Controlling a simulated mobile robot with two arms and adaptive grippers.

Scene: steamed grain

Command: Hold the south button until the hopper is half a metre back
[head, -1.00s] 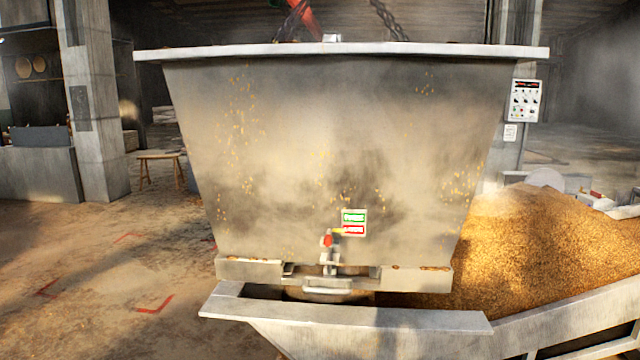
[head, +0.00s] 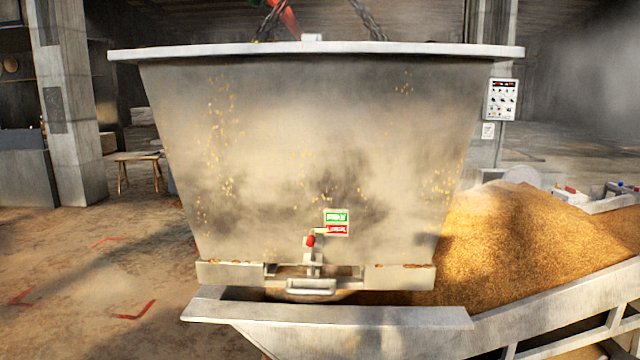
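The hopper (head: 300,130) is a large grey metal bin with grain specks on its wall. It hangs from chains (head: 370,18) in the middle of the head view. Its lower end is just above a metal trough (head: 330,314). A red-knobbed lever (head: 311,241) and a green and red label (head: 336,222) are on its front. A control panel (head: 501,99) with several small controls is on a column at the right; I cannot tell which control is the south button. Neither of my grippers is in view.
A big heap of grain (head: 540,235) lies to the right behind the trough's sloping metal side (head: 565,300). A wooden stool (head: 140,172) and a concrete pillar (head: 72,110) stand at the left. Red corner marks (head: 135,311) are on the open floor at the left.

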